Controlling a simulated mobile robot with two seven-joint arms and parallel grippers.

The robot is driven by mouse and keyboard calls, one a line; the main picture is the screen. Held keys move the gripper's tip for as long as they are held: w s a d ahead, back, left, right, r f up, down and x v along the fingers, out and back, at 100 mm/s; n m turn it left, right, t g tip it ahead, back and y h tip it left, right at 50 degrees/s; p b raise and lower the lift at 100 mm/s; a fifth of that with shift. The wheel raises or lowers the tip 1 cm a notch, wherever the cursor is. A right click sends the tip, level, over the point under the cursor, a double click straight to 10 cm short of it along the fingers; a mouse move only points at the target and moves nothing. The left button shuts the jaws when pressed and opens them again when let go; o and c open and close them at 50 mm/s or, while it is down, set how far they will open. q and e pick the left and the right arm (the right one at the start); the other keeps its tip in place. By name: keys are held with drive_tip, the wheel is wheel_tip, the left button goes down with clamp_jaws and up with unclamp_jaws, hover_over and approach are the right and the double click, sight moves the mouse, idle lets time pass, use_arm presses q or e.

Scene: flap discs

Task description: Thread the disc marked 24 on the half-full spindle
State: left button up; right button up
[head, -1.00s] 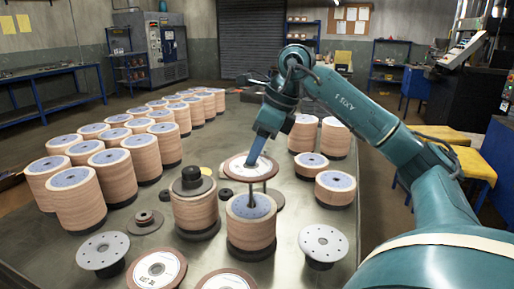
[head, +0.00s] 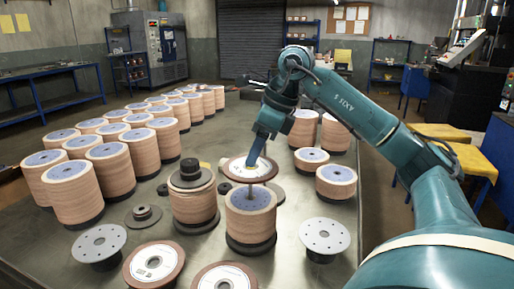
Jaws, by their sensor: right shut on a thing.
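My right gripper (head: 253,163) is shut on a flap disc (head: 236,170) with a brown rim and a pale centre. It holds the disc just above a stack of discs on a spindle (head: 250,223). The stack has a blue-grey top with a thin post (head: 250,191) rising from it. The post shows just below the disc's near edge. I cannot tell whether the disc is around the post or behind it. The number on the held disc is not readable. My left gripper is not in view.
Tall disc stacks (head: 112,172) fill the left of the table. A capped stack (head: 194,203) stands close left of the spindle. Loose labelled discs (head: 154,264) lie in front. A bare grey flange (head: 325,235) stands at right, with shorter stacks (head: 336,184) behind it.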

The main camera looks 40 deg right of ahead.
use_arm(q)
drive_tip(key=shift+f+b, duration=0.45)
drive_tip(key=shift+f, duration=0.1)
use_arm(e)
drive_tip(key=shift+f, duration=0.75)
drive_tip(key=o, duration=1.1)
drive_tip(key=shift+f, duration=0.1)
drive_tip(key=shift+v, duration=1.05)
use_arm(q)
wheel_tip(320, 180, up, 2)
drive_tip(key=p, duration=0.3)
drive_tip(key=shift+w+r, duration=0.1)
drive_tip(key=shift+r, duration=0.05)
use_arm(e)
drive_tip(key=v, duration=1.1)
drive_tip(key=shift+w, duration=0.1)
